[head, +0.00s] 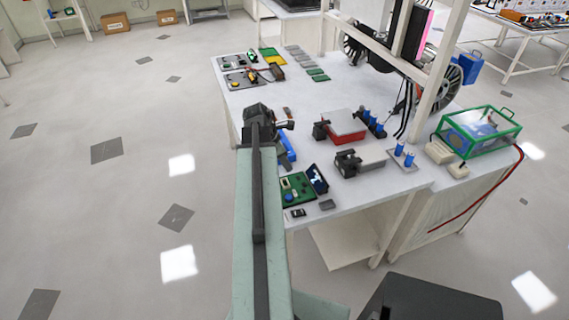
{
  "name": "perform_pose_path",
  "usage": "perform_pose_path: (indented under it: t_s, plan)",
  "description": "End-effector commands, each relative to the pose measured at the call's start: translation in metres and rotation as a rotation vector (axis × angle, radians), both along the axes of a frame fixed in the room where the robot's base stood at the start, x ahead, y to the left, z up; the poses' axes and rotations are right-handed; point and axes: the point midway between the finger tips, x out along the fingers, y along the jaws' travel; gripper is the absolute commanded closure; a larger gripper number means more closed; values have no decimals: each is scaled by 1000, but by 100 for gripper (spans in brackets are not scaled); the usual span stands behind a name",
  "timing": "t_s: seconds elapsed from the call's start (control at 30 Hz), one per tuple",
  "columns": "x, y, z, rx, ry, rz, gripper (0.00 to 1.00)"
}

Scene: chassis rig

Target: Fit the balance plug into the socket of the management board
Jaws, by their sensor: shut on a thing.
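My arm reaches forward over the left edge of the white workbench (300,98). My gripper (283,125) is at its end, dark and small in the head view. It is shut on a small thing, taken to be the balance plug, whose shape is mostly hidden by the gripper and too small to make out. A green circuit board (297,187) lies on the bench's near left corner, nearer to me than the gripper. It looks like the management board, but I cannot make out its socket. A blue part (288,150) lies between them, partly behind my arm.
A dark-screened device (317,178) stands beside the green board. A red-based box (346,127), a grey block with black end (360,160) and blue cylinders (404,156) lie to the right. A white frame post (440,75) rises from the bench.

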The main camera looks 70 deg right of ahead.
Motion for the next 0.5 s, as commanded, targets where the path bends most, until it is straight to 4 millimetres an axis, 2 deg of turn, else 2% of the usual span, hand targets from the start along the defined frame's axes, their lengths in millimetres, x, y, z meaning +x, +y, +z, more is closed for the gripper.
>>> perform_pose_path:
  t_s: [0.5]
  plan:
    - [0, 0, -53, 0, 0, 0, 100]
